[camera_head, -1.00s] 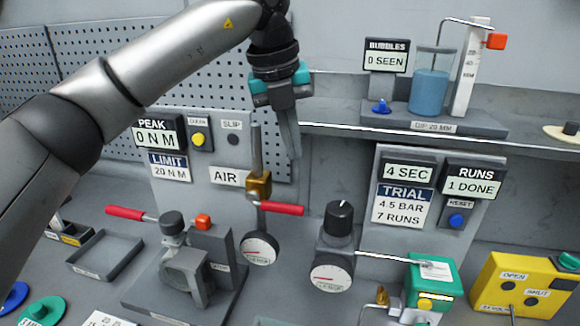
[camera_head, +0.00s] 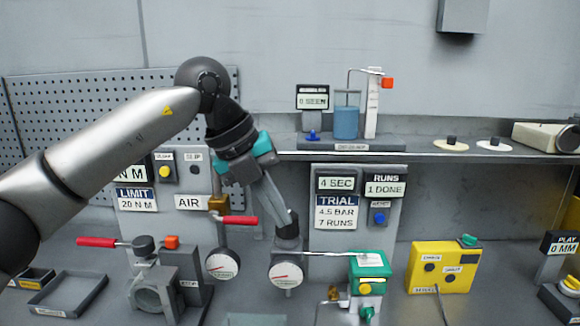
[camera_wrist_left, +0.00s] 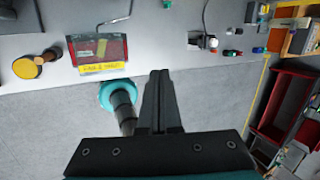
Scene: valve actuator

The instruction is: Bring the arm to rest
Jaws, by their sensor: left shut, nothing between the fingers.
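My left arm comes in from the left in the head view. Its gripper (camera_head: 287,222) is shut and empty, pointing down and right. The fingertips overlap the dark regulator knob (camera_head: 288,241) in the picture; whether they touch it I cannot tell. The regulator's round gauge (camera_head: 286,275) is below the knob. In the left wrist view the shut fingers (camera_wrist_left: 160,85) point over a pale surface. My right gripper is in neither view.
The red-handled air valve (camera_head: 237,220) is left of the fingers. A clamp fixture (camera_head: 155,285), green actuator (camera_head: 369,264) and yellow box (camera_head: 444,264) stand on the bench. A shelf with a blue-liquid beaker (camera_head: 346,122) is behind. Open wall lies above.

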